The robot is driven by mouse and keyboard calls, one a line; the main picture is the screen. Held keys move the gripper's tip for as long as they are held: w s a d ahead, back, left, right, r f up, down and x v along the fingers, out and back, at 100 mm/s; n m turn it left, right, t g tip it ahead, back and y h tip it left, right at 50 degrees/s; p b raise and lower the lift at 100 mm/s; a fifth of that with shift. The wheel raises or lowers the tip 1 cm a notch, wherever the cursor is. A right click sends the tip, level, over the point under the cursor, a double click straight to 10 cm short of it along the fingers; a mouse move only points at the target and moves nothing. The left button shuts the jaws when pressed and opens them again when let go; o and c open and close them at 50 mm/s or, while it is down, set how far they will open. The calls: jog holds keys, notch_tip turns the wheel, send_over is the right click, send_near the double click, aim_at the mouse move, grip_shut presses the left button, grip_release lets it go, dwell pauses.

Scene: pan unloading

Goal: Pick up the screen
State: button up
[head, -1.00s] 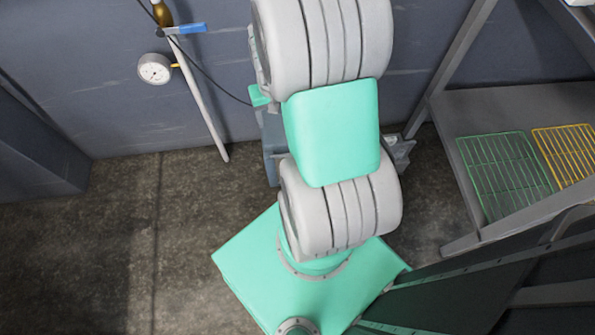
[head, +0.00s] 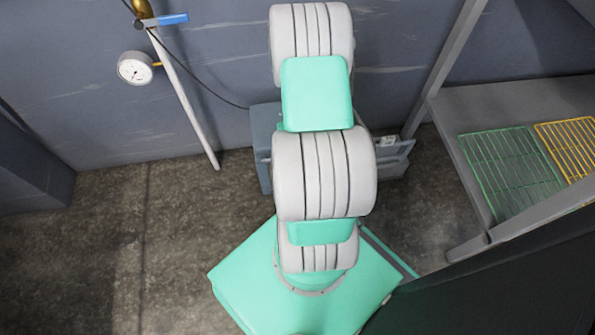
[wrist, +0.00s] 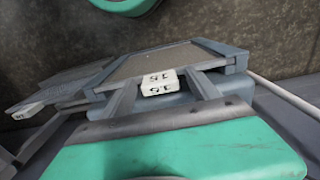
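In the wrist view a framed panel with a brownish face and a blue-grey rim, which looks like the screen (wrist: 180,59), carries a white tag (wrist: 158,84) on its near edge. My gripper (wrist: 165,92) shows a teal, dark-edged body at the bottom; two grey bars that look like its fingers reach up, spread apart on either side of the tag. I cannot tell whether they touch the panel. In the head view my arm hides the gripper and most of a blue-grey item (head: 262,135) by the wall.
A second tagged panel (wrist: 62,86) lies at the left in the wrist view. In the head view, a grey shelf (head: 467,108) at right holds a green rack (head: 510,172) and a yellow rack (head: 572,148). A gauge (head: 135,68) and pipe are on the left wall. The floor at left is clear.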

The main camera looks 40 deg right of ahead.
jog(key=c, duration=1.4)
jog(key=shift+r, duration=0.1)
